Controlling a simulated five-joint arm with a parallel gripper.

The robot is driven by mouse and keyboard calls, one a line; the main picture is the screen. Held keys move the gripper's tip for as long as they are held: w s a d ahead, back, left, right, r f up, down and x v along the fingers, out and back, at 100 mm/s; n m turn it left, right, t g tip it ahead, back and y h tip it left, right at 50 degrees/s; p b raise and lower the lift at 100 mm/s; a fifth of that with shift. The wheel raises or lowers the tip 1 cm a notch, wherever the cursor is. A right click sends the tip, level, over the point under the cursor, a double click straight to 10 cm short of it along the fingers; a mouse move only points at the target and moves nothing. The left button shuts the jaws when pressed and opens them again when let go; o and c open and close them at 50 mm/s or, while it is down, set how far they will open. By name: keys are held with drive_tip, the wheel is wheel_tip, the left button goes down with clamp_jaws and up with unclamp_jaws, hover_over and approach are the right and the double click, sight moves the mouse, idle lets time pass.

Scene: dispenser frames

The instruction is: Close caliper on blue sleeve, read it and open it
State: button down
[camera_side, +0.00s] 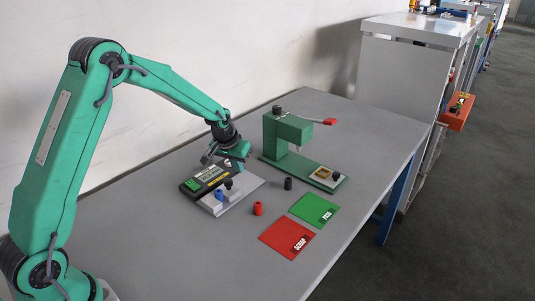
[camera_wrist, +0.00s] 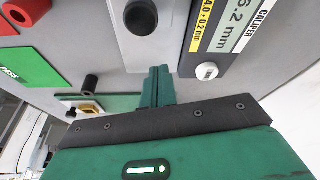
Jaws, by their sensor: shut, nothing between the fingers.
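The caliper is a grey base (camera_side: 245,190) with a black reader box (camera_side: 205,178), and the blue sleeve (camera_side: 219,196) stands on the base's front end. A black knob (camera_side: 229,184) sits beside the sleeve; in the wrist view the knob (camera_wrist: 141,17) is on a pale slider. The reader label (camera_wrist: 238,20) shows "6.2 mm" and "4.0 ± 0.2 mm". A white round button (camera_wrist: 206,71) is at the box's end. My gripper (camera_side: 240,165) is shut and empty, above the caliper's rear end; its fingertips (camera_wrist: 159,73) are apart from the knob. The blue sleeve is outside the wrist view.
A red sleeve (camera_side: 258,208) and a black sleeve (camera_side: 288,184) stand on the table right of the caliper. Behind them is a green press (camera_side: 292,130) with a red lever. A green PASS mat (camera_side: 313,209) and a red SCRAP mat (camera_side: 284,238) lie in front.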

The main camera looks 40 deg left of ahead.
sight(228, 181)
drive_tip(key=v, duration=1)
drive_tip(key=shift+d, duration=0.2)
drive_tip(key=c, duration=1.9)
unclamp_jaws()
drive_tip(key=shift+c, duration=0.2)
drive_tip(key=o, duration=0.7)
drive_tip(key=shift+s+f, duration=0.1)
drive_tip(key=shift+f, duration=0.1)
drive_tip(key=shift+o, duration=0.3)
drive_tip(key=shift+s+d+f+g, duration=0.2)
drive_tip(key=shift+s+f+g, duration=0.45)
drive_tip(key=shift+g, duration=0.55)
drive_tip(key=shift+s+d+f+g+h, duration=0.15)
drive_tip(key=shift+s+f+g+h, duration=0.25)
drive_tip(key=shift+g, duration=0.3)
drive_tip(key=shift+f, duration=3.85)
drive_tip(key=shift+c, duration=0.4)
